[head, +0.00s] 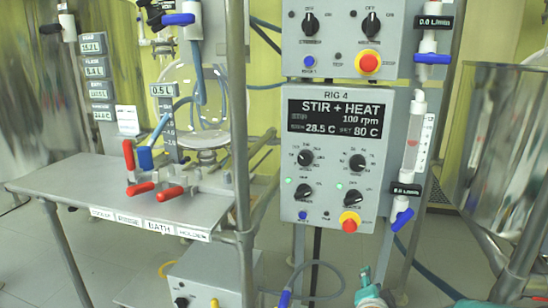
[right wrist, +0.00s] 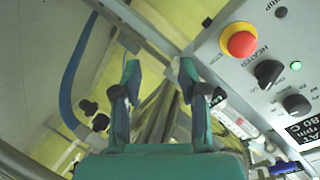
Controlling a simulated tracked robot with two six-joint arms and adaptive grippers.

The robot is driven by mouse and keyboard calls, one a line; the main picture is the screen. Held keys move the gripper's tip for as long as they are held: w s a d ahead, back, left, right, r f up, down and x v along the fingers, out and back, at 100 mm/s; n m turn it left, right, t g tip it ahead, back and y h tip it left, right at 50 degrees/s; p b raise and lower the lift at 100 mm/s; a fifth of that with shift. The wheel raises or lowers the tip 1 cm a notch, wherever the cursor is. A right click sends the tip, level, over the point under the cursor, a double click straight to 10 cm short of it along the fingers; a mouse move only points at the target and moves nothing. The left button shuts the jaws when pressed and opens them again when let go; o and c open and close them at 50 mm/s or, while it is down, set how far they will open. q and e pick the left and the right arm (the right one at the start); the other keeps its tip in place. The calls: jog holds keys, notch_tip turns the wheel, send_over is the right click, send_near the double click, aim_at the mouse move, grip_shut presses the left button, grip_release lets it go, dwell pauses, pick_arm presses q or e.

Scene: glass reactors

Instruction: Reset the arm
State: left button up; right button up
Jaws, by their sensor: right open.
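My right gripper (head: 368,290) shows only in part at the bottom edge of the head view, as a teal shape in front of and below the control box. In the right wrist view its two teal fingers (right wrist: 158,76) are spread apart with nothing between them. The RIG 4 control box (head: 332,188) stands above it, its display reading STIR + HEAT, 100 rpm, 28.5 C and 80 C. In the right wrist view the box's red button on a yellow base (right wrist: 240,41) lies to the right of the fingers, apart from them. My left gripper is not in view.
A grey bench (head: 75,183) with red-handled clamps (head: 140,189) stands at the left. A metal post (head: 239,120) rises beside it. A flow tube (head: 413,140) with blue valves is right of the box. Shiny vessels (head: 505,140) stand at both sides. A blue hose (right wrist: 75,75) shows left of my fingers.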

jog(key=s+a+f+n+g+y, duration=0.25)
jog(key=s+f, duration=0.35)
jog(key=f, duration=0.6)
jog(key=s+a+f+n+g+y, duration=0.15)
jog(key=s+f+n+g, duration=0.35)
jog(key=f, duration=0.7)
jog(key=s+a+f+n+g+y, duration=0.2)
jog(key=s+a+f+g, duration=0.15)
jog(key=s, duration=0.75)
jog(key=s+a+f+n+g+y, duration=0.3)
jog(key=s+a, duration=0.2)
jog(key=s, duration=0.6)
notch_tip(320, 180, up, 35)
jog(key=p, duration=3.5)
jog(key=shift+w, duration=0.35)
